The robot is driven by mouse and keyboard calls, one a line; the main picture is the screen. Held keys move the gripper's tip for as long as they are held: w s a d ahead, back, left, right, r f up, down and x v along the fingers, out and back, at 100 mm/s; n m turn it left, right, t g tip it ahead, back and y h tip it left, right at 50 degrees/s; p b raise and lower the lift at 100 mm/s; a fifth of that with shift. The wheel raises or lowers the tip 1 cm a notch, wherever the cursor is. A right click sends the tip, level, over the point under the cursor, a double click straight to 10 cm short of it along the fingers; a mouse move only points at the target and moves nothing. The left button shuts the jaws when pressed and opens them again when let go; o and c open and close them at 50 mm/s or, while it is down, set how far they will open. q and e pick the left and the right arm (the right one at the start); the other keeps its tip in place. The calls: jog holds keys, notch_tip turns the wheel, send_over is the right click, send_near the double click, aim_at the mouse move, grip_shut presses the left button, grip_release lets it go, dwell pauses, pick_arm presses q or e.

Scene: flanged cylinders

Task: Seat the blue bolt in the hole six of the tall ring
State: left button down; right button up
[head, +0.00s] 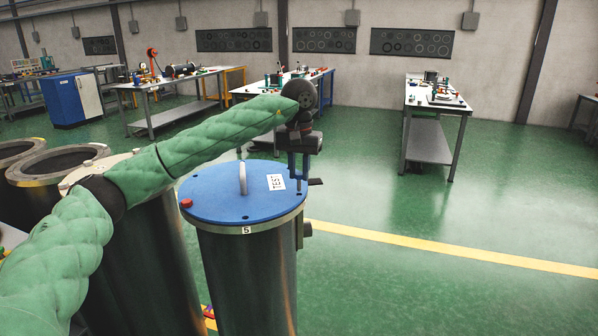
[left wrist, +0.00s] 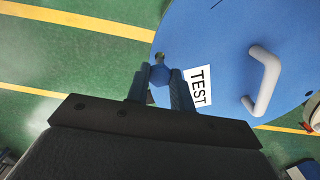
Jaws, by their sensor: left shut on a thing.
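The blue bolt (left wrist: 159,75) shows in the left wrist view as a small blue head between the fingertips, over the edge of the blue lid (left wrist: 215,45). My left gripper (head: 298,176) is shut on it and points down at the right rim of the lid (head: 225,200). It also shows in the left wrist view (left wrist: 161,80). A round hole or notch (left wrist: 159,57) lies at the lid edge just past the bolt. The bolt's shank is hidden, so I cannot tell whether it enters a hole. The lid covers a tall metal cylinder (head: 247,280) whose ring (head: 250,228) bears the number 5. My right gripper is out of view.
A red bolt head (head: 185,203) sits at the lid's left rim. The lid carries a grey handle (head: 242,178) and a TEST label (head: 276,182). Open flanged cylinders (head: 55,163) stand at the left. Workbenches stand behind; the green floor at right is clear.

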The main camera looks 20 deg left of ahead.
pick_arm(q)
jog(key=shift+b, duration=0.6)
dwell(1.5)
jog(key=shift+f+b, duration=1.55)
jog(key=shift+f, duration=0.7)
dwell(0.6)
jog(key=shift+r, duration=0.35)
dwell(0.6)
jog(key=shift+b, duration=0.85)
dwell(1.3)
